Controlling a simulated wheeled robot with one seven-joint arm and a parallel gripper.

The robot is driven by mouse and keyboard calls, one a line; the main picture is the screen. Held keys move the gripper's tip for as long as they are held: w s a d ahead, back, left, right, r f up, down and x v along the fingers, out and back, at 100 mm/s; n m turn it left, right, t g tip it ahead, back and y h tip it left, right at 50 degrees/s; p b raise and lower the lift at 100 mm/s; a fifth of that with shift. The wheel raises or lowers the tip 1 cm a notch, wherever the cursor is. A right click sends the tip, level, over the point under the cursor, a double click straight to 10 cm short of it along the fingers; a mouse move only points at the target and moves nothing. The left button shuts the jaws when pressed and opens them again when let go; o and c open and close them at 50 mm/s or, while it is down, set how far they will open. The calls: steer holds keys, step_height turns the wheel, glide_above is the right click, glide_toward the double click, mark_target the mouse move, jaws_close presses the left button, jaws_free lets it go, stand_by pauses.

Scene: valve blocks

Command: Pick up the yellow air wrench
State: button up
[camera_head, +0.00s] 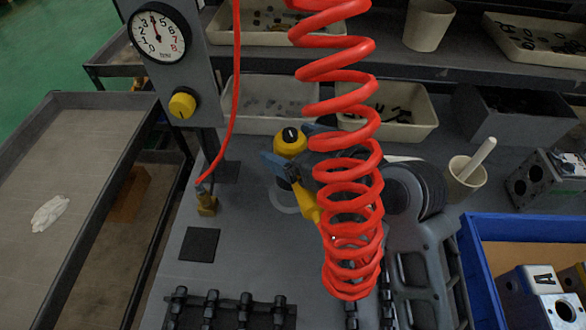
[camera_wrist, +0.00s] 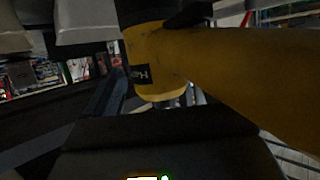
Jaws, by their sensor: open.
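The yellow air wrench (camera_head: 307,203) is near the middle of the head view, its rounded yellow head with a black cap on top and its handle slanting down behind a red coiled hose. In the wrist view the yellow wrench (camera_wrist: 230,75) is very close and fills the upper right. My gripper (camera_head: 290,160) is open at the wrench, its blue-grey fingers near the neck below the head. I cannot tell whether a finger touches it. The coil hides the lower handle and much of my gripper.
The red coiled hose (camera_head: 340,117) hangs in front of my arm. A gauge post with a yellow knob (camera_head: 182,104) stands at left. A blue crate (camera_head: 481,268) with blocks is at right, near a white cup (camera_head: 465,178). Parts trays (camera_head: 262,124) line the back. A black rack (camera_head: 230,312) lies in front.

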steer(key=shift+w+a+f, duration=0.15)
steer(key=shift+w+a, duration=0.1)
steer(key=shift+c, duration=0.4)
steer(key=c, duration=1.2)
steer(key=shift+r, duration=0.25)
steer(key=shift+c, duration=1.2)
